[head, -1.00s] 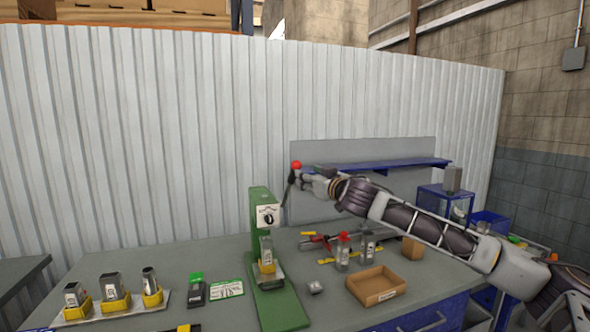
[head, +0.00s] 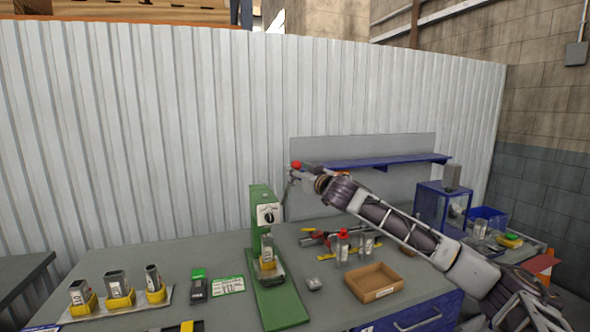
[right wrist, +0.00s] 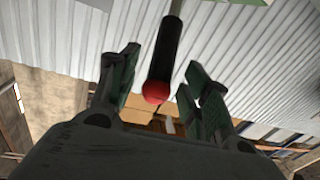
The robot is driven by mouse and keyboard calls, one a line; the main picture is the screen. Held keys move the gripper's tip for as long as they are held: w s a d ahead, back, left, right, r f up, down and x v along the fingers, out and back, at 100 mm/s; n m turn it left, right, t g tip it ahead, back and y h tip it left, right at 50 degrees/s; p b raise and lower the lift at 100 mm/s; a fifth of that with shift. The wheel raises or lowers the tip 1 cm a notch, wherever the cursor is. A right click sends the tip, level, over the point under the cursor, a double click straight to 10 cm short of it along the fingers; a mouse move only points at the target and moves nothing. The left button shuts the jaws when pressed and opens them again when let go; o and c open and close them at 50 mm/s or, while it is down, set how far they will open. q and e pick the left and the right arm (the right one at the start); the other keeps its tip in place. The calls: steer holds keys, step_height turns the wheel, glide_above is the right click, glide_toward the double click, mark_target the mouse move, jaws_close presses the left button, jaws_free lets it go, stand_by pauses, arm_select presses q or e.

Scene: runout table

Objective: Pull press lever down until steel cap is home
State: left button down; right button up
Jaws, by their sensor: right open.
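The green press (head: 262,215) stands on the grey bench, with a steel part in a yellow holder (head: 267,264) at its base. Whether a cap sits on that part is too small to tell. The press lever points up and ends in a red ball (head: 296,164). In the right wrist view its black grip (right wrist: 165,50) and red ball (right wrist: 156,92) lie between the fingers of my right gripper (right wrist: 160,85). The fingers are open on both sides of it. In the head view my right gripper (head: 303,174) is at the lever top. My left gripper is not in view.
Several steel parts in yellow holders (head: 119,298) stand on a plate at the left. A cardboard tray (head: 375,282), a small metal block (head: 314,284) and red-capped bottle (head: 343,247) are right of the press. A corrugated wall (head: 150,130) stands behind.

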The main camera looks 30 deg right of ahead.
steer(key=shift+w+d+p, duration=0.1)
steer(key=shift+w+p, duration=0.4)
steer(key=shift+w, duration=1.25)
jaws_close()
